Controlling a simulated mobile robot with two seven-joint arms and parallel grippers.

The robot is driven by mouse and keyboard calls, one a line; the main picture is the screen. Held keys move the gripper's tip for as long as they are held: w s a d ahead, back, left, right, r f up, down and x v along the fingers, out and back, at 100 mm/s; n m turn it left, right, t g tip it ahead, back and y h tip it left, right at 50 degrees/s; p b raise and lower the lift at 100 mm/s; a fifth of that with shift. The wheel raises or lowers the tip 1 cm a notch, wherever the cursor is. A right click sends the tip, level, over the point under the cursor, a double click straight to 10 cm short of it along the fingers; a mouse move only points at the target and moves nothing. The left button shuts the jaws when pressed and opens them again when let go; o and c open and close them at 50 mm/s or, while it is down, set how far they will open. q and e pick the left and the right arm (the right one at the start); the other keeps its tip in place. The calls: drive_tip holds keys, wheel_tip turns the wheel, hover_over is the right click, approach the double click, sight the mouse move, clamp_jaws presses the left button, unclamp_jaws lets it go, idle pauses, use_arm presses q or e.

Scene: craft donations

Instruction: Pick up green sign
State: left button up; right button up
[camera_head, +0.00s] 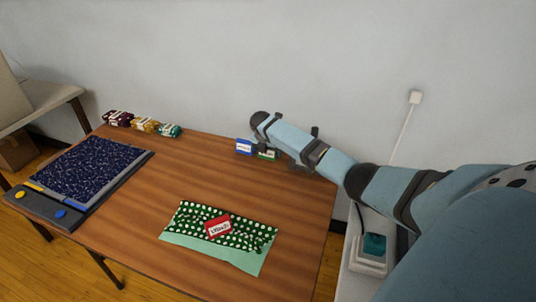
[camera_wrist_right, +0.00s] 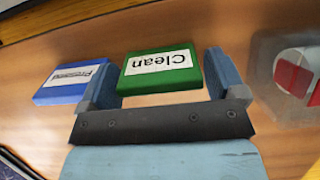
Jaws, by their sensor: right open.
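The green sign (camera_wrist_right: 160,68) carries a white label reading "Clean" and lies on the wooden table. In the right wrist view it sits between the fingers of my right gripper (camera_wrist_right: 158,84), which is open. In the head view only a small part of the green sign (camera_head: 267,154) shows beneath my right arm at the table's back edge. The gripper's fingers are mostly hidden there by the arm. My left gripper is in neither view.
A blue sign (camera_wrist_right: 74,82) lies just left of the green one. A clear container with red and white contents (camera_wrist_right: 297,75) stands to the right. A red sign (camera_head: 218,227) lies on green dotted cloth (camera_head: 197,241).

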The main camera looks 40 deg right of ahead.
drive_tip(key=shift+c, duration=0.2)
drive_tip(key=c, duration=0.6)
drive_tip(key=shift+c, duration=0.2)
drive_tip(key=shift+r, duration=0.15)
